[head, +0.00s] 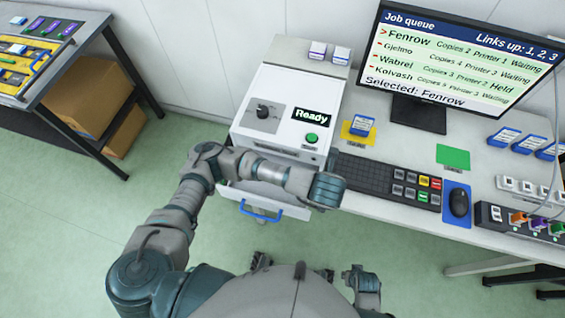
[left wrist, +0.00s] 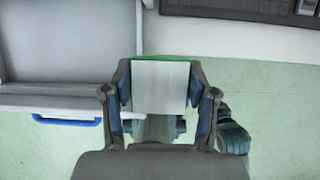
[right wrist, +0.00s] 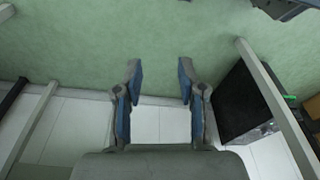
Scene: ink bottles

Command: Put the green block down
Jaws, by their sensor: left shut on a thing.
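In the left wrist view, my left gripper (left wrist: 160,80) is shut on a block (left wrist: 160,88) with a pale grey-white face and a thin green edge at its far side. In the head view the block and the fingers are hidden under my left wrist, which is near the table's front edge, between the open drawer and the keyboard. I cannot tell the block's height or whether it touches anything. My right gripper (right wrist: 160,75) is open and empty over the floor.
A green mat (head: 453,157) lies bare behind the keyboard (head: 386,181). A yellow mat (head: 347,137) holds an ink box (head: 361,125). The printer (head: 283,105) reads Ready; its drawer (head: 236,198) is pulled out. A monitor (head: 455,50), mouse (head: 459,203) and cable box (head: 525,220) stand right.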

